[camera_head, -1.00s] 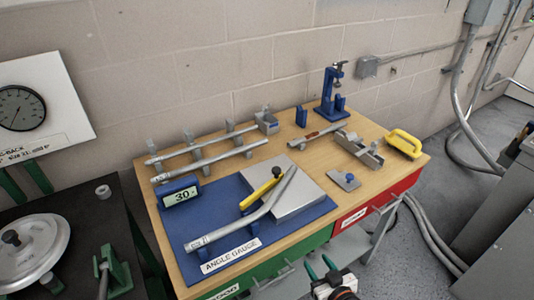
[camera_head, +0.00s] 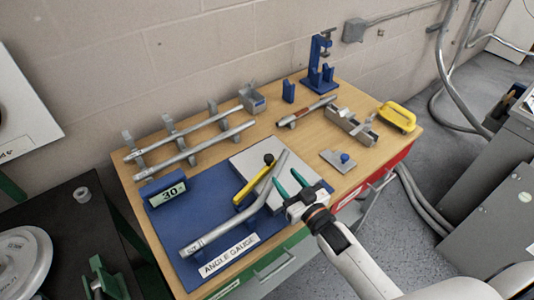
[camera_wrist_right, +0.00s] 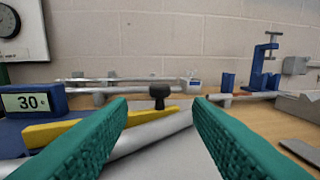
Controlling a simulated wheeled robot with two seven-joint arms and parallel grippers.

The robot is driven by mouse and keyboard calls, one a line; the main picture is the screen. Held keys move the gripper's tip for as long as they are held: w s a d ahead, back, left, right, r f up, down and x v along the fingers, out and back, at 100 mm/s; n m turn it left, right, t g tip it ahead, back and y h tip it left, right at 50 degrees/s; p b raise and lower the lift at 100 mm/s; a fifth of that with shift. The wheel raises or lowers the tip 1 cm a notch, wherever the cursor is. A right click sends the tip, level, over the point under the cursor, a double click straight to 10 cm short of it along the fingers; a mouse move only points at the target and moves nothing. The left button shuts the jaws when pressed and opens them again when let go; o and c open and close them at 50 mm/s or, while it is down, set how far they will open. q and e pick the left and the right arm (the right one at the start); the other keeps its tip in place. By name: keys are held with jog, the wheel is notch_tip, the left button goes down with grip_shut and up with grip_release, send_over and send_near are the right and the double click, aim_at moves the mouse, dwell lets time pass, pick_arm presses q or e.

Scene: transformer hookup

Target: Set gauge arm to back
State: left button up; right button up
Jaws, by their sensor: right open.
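The angle gauge is a blue board (camera_head: 187,222) on the wooden bench, with a grey plate on its right part. The yellow gauge arm (camera_head: 251,184) lies slanted over the plate and has a black knob (camera_head: 268,158) at its upper end. A bent grey pipe (camera_head: 232,224) lies along the arm's right side. The display (camera_head: 168,191) reads 30. My right gripper (camera_head: 290,184) is open and empty, above the plate, right of the pipe. In the right wrist view, the knob (camera_wrist_right: 159,93) stands ahead between the green fingers, apart from them. My left gripper is out of view.
Two straight pipes (camera_head: 201,151) rest on holders behind the gauge. A blue clamp stand (camera_head: 321,75), a grey vise-like block (camera_head: 348,127) and a yellow handle (camera_head: 397,117) stand toward the bench's right.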

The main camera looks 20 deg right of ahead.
aim_at(272, 161)
jog(key=p+x, duration=0.1)
jog(key=x, duration=0.4)
jog(key=shift+w+a+r, duration=0.1)
jog(key=shift+w+r, duration=0.05)
jog(key=shift+w, duration=0.2)
jog(key=x, duration=0.3)
jog(key=shift+w, duration=0.2)
jog(key=shift+w+a, duration=0.1)
jog(key=shift+w, duration=0.15)
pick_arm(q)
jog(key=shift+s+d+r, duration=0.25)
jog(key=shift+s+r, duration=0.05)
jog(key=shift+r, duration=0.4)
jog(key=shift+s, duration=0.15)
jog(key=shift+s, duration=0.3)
pick_arm(e)
grip_shut()
